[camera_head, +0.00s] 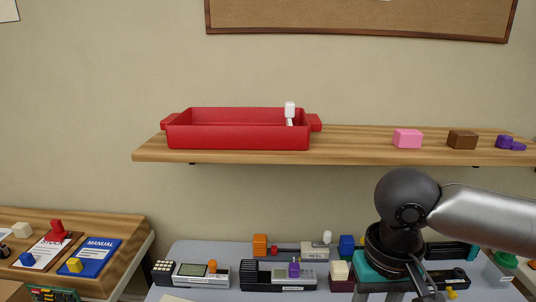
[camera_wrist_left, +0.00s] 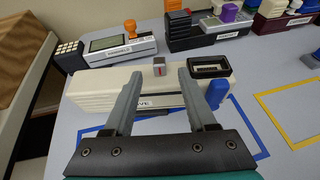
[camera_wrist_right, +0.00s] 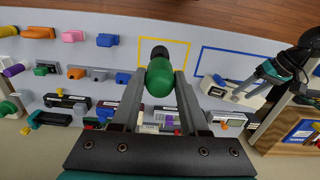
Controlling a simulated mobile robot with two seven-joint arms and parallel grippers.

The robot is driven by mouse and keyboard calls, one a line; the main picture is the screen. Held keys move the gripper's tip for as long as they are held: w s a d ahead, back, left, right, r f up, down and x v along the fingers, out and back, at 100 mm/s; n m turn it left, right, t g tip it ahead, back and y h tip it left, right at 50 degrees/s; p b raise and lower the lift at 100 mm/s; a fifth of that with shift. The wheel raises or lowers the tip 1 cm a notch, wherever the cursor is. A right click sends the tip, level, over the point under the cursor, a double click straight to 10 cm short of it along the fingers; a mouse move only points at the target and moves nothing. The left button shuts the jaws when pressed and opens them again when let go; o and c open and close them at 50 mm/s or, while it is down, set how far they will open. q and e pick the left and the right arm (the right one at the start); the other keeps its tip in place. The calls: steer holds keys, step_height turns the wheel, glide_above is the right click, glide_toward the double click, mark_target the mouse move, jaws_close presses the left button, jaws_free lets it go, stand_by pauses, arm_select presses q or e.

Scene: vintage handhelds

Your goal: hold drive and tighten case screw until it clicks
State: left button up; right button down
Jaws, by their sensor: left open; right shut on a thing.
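The cream drive (camera_wrist_left: 100,93), with part of a label reading "VE", lies on the grey table in the left wrist view. My right gripper (camera_wrist_right: 160,80) is shut on a green-handled tool (camera_wrist_right: 160,82) with a black end (camera_wrist_right: 159,52), apart from the drive (camera_wrist_right: 236,94). I cannot make out the case screw.
A blue part (camera_wrist_left: 216,92) stands beside the drive. Several handhelds and coloured blocks crowd the table. A red tray (camera_head: 238,136) sits on the wooden shelf (camera_head: 365,145) above it.

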arm_select(q)
steer(key=s+r+m+g+y, duration=0.15)
steer(key=s+m+g, duration=0.35)
steer(key=s+m, duration=1.05)
steer(key=s+r+m+g+y, duration=0.1)
steer(key=s+r+m+g, duration=0.25)
steer(key=s+m, duration=1.15)
arm_select(e)
steer(key=shift+f+b, duration=0.35)
arm_select(q)
steer(key=w+f+m+g, duration=0.1)
steer(key=w+f+m, duration=0.15)
steer(key=f, duration=0.95)
steer(key=w+f+m+g, duration=0.1)
steer(key=f+m, duration=0.2)
steer(key=f, duration=0.9)
arm_select(e)
steer(key=shift+f+b, duration=0.7)
steer(key=shift+b, duration=0.05)
steer(key=shift+f, duration=0.3)
arm_select(q)
steer(key=s+a+f+g, duration=0.1)
steer(key=s+a+f, duration=0.2)
steer(key=s+f, duration=1.2)
steer(key=shift+s+a+f, duration=0.15)
steer(key=shift+s+a, duration=0.05)
steer(key=shift+s, duration=0.15)
